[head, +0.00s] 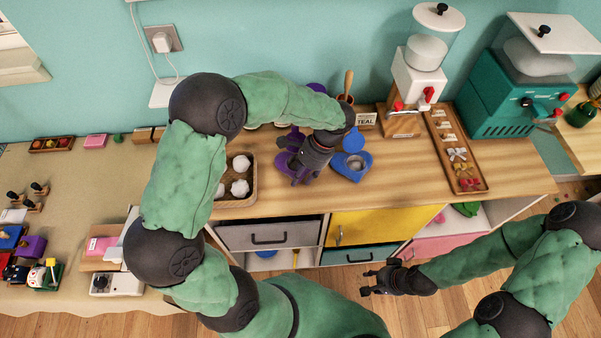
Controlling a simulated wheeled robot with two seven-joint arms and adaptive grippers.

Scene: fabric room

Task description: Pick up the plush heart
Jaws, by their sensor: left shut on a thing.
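My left gripper (298,178) reaches down over the wooden counter, between the tray of white balls and a blue heart-shaped piece (340,162). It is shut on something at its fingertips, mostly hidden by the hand. Purple shapes (283,160) show beside and behind the fingers; I cannot tell whether they are the plush heart or a heart-shaped base. My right gripper (368,282) is open and empty, in front of the cabinet, above the floor.
The wooden tray (222,201) holds several white balls. A sign reading TEAL (366,120) stands at the back. A tray of bows (458,150), a white dispenser (421,70) and a teal machine (508,95) stand to the right. Bare counter (407,165) lies between.

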